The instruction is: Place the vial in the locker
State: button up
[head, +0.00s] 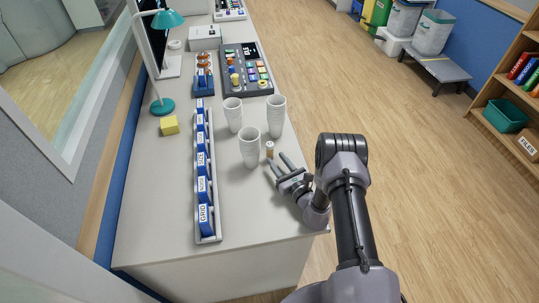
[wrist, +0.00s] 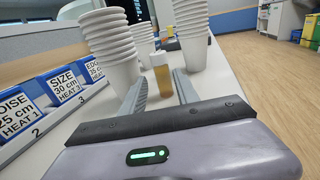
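The vial (head: 270,149) is small and upright on the white counter, with amber contents and a pale cap. It also shows in the wrist view (wrist: 162,76), in line with the gap between my fingers. My gripper (head: 277,160) is open and empty, low over the counter, with its fingertips pointing at the vial. The vial appears just beyond the fingertips; I cannot tell whether it is partly between them. I cannot make out a locker in either view.
Several stacks of white cups stand close around the vial, including one (head: 249,147) just left of it. A row of blue labelled bins (head: 203,190) runs along the counter's left. A yellow block (head: 169,125), teal lamp (head: 163,105) and button panel (head: 246,70) stand farther off.

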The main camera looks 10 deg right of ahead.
aim_at(272, 152)
jog(key=b+x, duration=0.2)
jog(key=x, duration=0.4)
jog(key=shift+w+f, duration=0.1)
jog(key=shift+w, duration=0.25)
grip_shut()
jog(key=shift+d, duration=0.1)
